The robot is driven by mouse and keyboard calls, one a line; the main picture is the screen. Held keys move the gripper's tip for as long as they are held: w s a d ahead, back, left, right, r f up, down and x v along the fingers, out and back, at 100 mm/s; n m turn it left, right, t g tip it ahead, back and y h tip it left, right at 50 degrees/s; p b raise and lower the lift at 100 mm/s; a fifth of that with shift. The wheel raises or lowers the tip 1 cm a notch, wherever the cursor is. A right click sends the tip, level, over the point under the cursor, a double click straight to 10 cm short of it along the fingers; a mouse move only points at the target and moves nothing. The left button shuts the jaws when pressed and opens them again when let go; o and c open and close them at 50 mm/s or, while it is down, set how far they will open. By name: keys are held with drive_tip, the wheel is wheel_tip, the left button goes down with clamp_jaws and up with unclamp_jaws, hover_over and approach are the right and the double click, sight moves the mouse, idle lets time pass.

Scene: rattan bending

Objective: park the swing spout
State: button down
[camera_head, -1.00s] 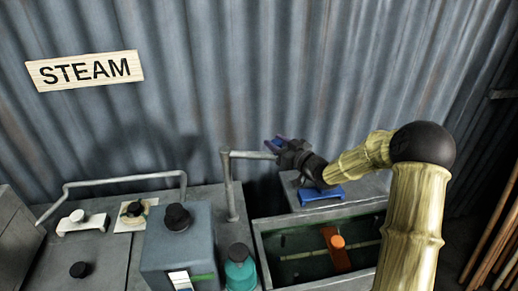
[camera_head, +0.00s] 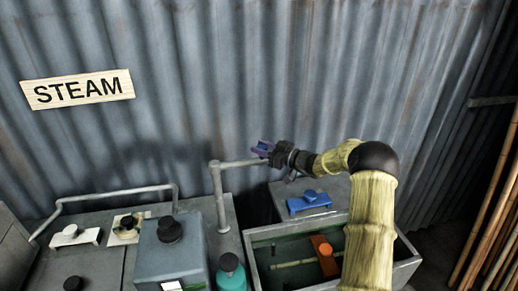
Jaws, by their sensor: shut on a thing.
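The swing spout (camera_head: 238,163) is a grey pipe. Its upright post (camera_head: 222,200) rises from the bench, and its horizontal arm points right, towards the corrugated wall side behind the trough. My gripper (camera_head: 265,151), with dark jaws and blue-purple fingertips, is shut on the spout's free right end. The exact contact is small and partly hidden by the jaws. My arm reaches in from the right, over the trough (camera_head: 404,272).
The open grey trough holds an orange block with a knob (camera_head: 325,249) and a thin rod. A blue handle (camera_head: 309,203) sits on a grey block behind it. A blue-grey box (camera_head: 172,254) and teal bottle (camera_head: 231,272) stand left. Bamboo poles (camera_head: 490,225) lean at right.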

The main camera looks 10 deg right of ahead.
drive_tip(key=shift+r, duration=0.15)
drive_tip(key=c, duration=1.3)
unclamp_jaws()
drive_tip(key=shift+w, duration=0.1)
drive_tip(key=o, duration=0.3)
drive_tip(key=shift+w+a, duration=0.15)
drive_tip(key=shift+o, duration=0.2)
drive_tip(key=shift+s+d, duration=0.2)
drive_tip(key=b+v, duration=0.6)
drive_tip(key=v, duration=1.1)
drive_tip(key=shift+b, duration=0.35)
drive_tip(key=shift+a, duration=0.1)
